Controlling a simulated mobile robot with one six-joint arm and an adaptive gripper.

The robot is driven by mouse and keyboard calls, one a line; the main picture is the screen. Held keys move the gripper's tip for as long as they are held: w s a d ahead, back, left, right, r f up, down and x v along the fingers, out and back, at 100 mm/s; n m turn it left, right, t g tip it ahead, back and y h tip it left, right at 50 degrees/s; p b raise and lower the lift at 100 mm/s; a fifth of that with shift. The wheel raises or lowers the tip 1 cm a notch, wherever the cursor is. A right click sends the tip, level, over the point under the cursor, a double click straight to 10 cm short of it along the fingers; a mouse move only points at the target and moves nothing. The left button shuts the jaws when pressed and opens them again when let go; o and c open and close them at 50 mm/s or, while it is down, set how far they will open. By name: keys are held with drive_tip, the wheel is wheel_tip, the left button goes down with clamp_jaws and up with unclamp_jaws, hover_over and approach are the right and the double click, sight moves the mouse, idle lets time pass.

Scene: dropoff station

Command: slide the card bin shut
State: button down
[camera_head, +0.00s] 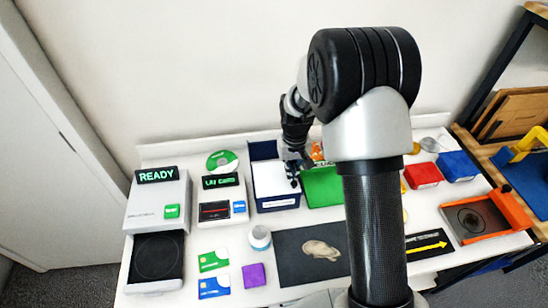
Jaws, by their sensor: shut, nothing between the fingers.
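A dark blue bin (258,153) stands at the back middle of the white table. A white panel or card-like surface (272,178) covers much of its front part, and a white label shows on its front wall. The back part of the bin shows dark blue and uncovered. I take this as the card bin, but cannot read its label. My gripper (294,181) points down at the right edge of the white surface, its fingers shut and empty. I cannot tell whether it touches the bin. My arm hides part of the area to the right.
A green tray (322,187) sits close to the bin's right. A card reader (216,209) and a READY machine (156,203) stand left. A dark mat (295,262) with a beige lump, a small white jar (260,238) and several cards lie in front. The wall is behind.

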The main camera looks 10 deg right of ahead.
drive_tip(key=shift+w+f, duration=0.35)
drive_tip(key=shift+f, duration=0.05)
drive_tip(key=r+p, duration=0.1)
drive_tip(key=r, duration=0.1)
drive_tip(key=r+p, duration=0.2)
drive_tip(key=r, duration=0.1)
drive_tip(key=r+p, duration=0.2)
drive_tip(key=shift+w+r, duration=0.25)
drive_tip(key=shift+w, duration=0.05)
drive_tip(key=c, duration=2.3)
unclamp_jaws()
drive_tip(key=shift+o, duration=0.5)
drive_tip(key=shift+r, duration=0.3)
drive_tip(key=o, duration=0.7)
drive_tip(key=s+r+m+b, duration=0.1)
drive_tip(key=r+m, duration=0.1)
drive_tip(key=r, duration=0.1)
drive_tip(key=s+r+m, duration=0.1)
drive_tip(key=r+m, duration=0.2)
drive_tip(key=r, duration=0.1)
drive_tip(key=s+r+m+b, duration=0.1)
drive_tip(key=r+m, duration=0.2)
drive_tip(key=r, duration=0.1)
drive_tip(key=shift+s+b, duration=0.35)
drive_tip(key=shift+c, duration=0.2)
drive_tip(key=shift+s+r+m, duration=0.15)
drive_tip(key=shift+s+m, duration=0.05)
drive_tip(key=shift+m, duration=0.2)
wheel_tip(320, 180, down, 17)
drive_tip(key=b, duration=0.4)
